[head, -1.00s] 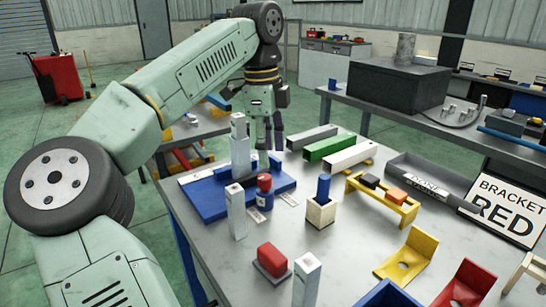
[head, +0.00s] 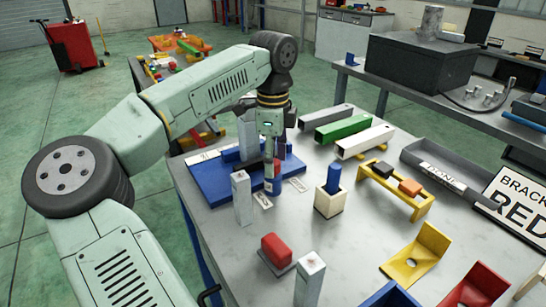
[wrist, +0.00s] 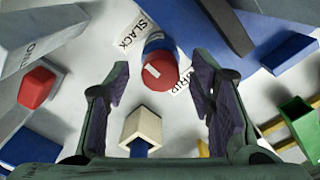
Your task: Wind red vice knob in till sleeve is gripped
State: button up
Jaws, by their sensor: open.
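The red vice knob (wrist: 162,70) has a white mark and tops a blue cylindrical part (wrist: 157,43) in the wrist view. My gripper (wrist: 160,78) is open, with the knob between its fingertips in the picture; I see no contact. In the head view my gripper (head: 270,158) hangs over the knob, mostly hiding it, and the blue part (head: 272,187) shows below. A "SLACK" label (wrist: 138,32) and a partly hidden second label (wrist: 183,82) lie beside it. The blue vice base (head: 212,188) carries a pale upright post (head: 247,142). I cannot identify the sleeve surely.
A cream block (head: 327,203) holding a blue cylinder (head: 334,174) stands close to the right. A pale post (head: 241,198) stands at left, with a red block (head: 276,250) nearer. Coloured tubes (head: 340,131) lie behind. A yellow stand (head: 400,190) is farther right.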

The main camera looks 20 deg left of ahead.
jog(key=shift+f, duration=0.35)
jog(key=shift+c, duration=0.5)
jog(key=c, duration=1.1)
